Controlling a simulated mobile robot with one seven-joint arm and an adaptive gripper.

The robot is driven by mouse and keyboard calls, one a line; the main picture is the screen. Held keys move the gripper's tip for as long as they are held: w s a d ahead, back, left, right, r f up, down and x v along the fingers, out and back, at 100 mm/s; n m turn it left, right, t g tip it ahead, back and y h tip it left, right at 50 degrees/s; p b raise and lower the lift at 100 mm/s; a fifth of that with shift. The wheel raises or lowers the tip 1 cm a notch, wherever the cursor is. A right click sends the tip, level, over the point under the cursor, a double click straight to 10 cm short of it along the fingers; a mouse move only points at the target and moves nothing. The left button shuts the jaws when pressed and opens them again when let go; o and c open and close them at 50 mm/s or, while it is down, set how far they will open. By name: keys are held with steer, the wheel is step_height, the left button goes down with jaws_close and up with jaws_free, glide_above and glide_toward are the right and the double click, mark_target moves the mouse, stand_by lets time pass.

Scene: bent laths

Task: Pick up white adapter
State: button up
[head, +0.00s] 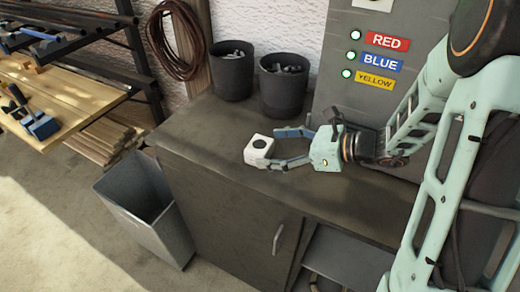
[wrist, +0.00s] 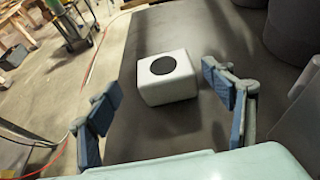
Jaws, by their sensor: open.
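The white adapter (head: 258,150) is a small white block with a dark round spot on one face. It sits on the dark cabinet top (head: 200,135) near its front edge. In the wrist view the adapter (wrist: 167,78) lies ahead of my gripper (wrist: 165,105), roughly between the lines of the two fingers. My gripper (head: 277,149) is open, its blue-padded fingers spread apart with nothing held. In the head view its fingertips reach the right side of the adapter; I cannot tell whether they touch it.
Two dark bins (head: 233,70) (head: 284,85) with contents stand at the back of the cabinet top. A grey panel (head: 340,60) with RED, BLUE and YELLOW labels rises behind my gripper. An open grey waste bin (head: 150,210) stands on the floor to the left.

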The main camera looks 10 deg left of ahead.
mark_target(267, 147)
steer(key=x, duration=0.5)
steer(key=shift+w+d+f+p, duration=0.2)
steer(key=shift+w+f+p, duration=0.05)
steer(key=shift+p, duration=0.1)
steer(key=shift+c, duration=0.6)
steer(key=c, duration=1.2)
steer(key=shift+r, duration=0.2)
